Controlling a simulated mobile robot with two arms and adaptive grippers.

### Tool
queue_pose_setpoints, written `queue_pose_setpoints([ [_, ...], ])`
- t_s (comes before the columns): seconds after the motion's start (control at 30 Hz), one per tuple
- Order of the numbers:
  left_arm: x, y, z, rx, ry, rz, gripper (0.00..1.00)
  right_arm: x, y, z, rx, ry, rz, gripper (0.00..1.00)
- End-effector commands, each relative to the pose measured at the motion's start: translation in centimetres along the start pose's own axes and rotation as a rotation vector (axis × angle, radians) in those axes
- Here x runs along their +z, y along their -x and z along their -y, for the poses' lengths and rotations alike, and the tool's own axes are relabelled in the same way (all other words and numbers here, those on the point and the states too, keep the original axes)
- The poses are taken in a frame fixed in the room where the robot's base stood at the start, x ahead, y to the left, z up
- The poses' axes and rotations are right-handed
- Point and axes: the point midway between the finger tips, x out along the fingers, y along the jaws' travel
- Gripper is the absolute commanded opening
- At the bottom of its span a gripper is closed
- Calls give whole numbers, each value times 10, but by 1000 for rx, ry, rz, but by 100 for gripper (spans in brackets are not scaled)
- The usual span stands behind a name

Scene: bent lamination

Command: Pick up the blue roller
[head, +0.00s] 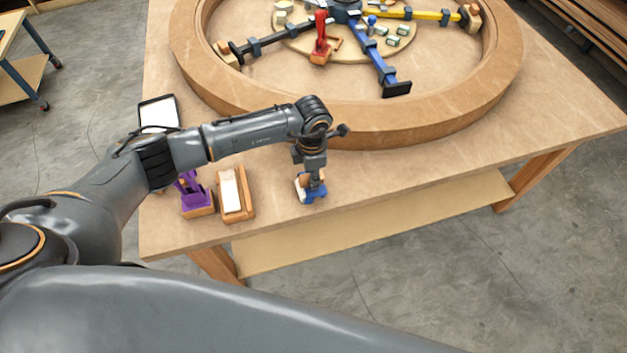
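The blue roller (308,197) is small and blue with a pale wooden part at its left side. It is near the front edge of the wooden table, to the right of an orange-brown tray. My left gripper (312,183) points down from above, directly at the blue roller, and covers part of it. The fingers are too small and overlapped to tell whether they are open or closed on it. The roller looks to be at table level; contact with the table is unclear. My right gripper is out of view.
A purple tool (194,192) on a wooden block and an orange-brown tray (246,210) with a white piece stand to the left. A large wooden ring (420,128) with clamp arms and a red clamp (320,42) fills the back. The table's front right (430,165) is clear.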

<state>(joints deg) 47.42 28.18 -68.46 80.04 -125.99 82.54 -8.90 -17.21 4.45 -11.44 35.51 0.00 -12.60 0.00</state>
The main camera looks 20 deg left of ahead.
Motion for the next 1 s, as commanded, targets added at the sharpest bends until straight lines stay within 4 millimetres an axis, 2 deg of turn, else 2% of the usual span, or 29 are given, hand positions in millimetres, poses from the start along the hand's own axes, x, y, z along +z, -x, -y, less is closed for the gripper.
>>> queue_pose_setpoints([
  [0.37, 0, 3, -1, 1, 0, 1, 0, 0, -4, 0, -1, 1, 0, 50],
  [0.57, 1, 24, -2, 5, -2, 5, 0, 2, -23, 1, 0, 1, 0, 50],
  [0.87, -42, 88, 27, 6, -3, 3, 0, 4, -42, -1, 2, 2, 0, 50],
  [1.0, -70, 101, 45, 4, -2, 1, 0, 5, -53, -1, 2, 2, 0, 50],
])
